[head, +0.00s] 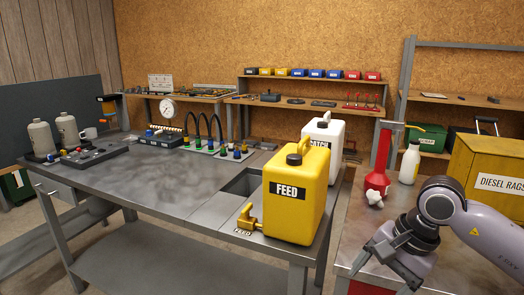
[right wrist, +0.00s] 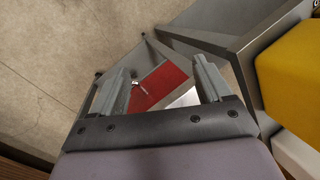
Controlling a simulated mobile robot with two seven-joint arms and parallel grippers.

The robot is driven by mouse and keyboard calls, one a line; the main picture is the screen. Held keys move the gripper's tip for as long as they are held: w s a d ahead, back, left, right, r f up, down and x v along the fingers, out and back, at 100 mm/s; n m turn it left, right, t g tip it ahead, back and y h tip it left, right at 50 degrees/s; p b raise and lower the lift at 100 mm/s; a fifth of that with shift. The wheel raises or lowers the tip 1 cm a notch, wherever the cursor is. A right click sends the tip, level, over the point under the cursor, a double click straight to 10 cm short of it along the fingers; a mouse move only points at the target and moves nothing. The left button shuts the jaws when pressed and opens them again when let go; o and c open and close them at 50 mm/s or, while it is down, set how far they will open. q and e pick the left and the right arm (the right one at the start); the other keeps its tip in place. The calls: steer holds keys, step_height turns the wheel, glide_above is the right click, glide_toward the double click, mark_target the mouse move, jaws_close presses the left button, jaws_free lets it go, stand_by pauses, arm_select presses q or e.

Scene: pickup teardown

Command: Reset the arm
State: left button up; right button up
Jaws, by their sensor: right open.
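My right arm (head: 490,232) comes in from the right in the head view, bent at the elbow, in front of the yellow box. Its gripper (head: 378,262) hangs low at the left edge of the red-fronted bench. In the right wrist view the gripper (right wrist: 162,82) has its two fingers spread wide, with nothing between them. Beyond them show a red panel (right wrist: 160,85) and the concrete floor. My left gripper is not in view.
A yellow FEED can (head: 298,198) and a white can (head: 328,138) stand on the grey workbench (head: 150,190), left of my gripper. A red bottle (head: 377,180), a white bottle (head: 410,162) and a yellow DIESEL RAGS box (head: 490,165) stand close to the arm.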

steer(key=s+a+r+m+t+y, duration=0.1)
steer(key=s+a+m+t+y, duration=0.15)
steer(key=a+m+y, duration=0.6)
steer(key=s+a+r+m+t+y, duration=0.1)
steer(key=s+a+r+m+y, duration=0.15)
steer(key=a+m+y, duration=0.65)
steer(key=d+f+m+t+h+p, duration=0.1)
steer(key=d+f+m+t+h, duration=0.5)
steer(key=m, duration=0.9)
steer(key=d+f+m+t+h, duration=0.4)
steer(key=f+m+t+h, duration=0.3)
steer(key=m, duration=0.9)
steer(key=s+d+f+m+g+h, duration=0.1)
steer(key=s+f+m+g+h, duration=0.1)
steer(key=s+f+m, duration=0.3)
steer(key=s+d+f+m+g+h, duration=0.2)
steer(key=s+f+m+g, duration=0.3)
steer(key=f, duration=0.5)
steer(key=shift+s+d+f+h+p, duration=0.3)
steer(key=shift+s+f+h, duration=0.1)
steer(key=shift+h, duration=0.35)
steer(key=shift+m+g, duration=0.25)
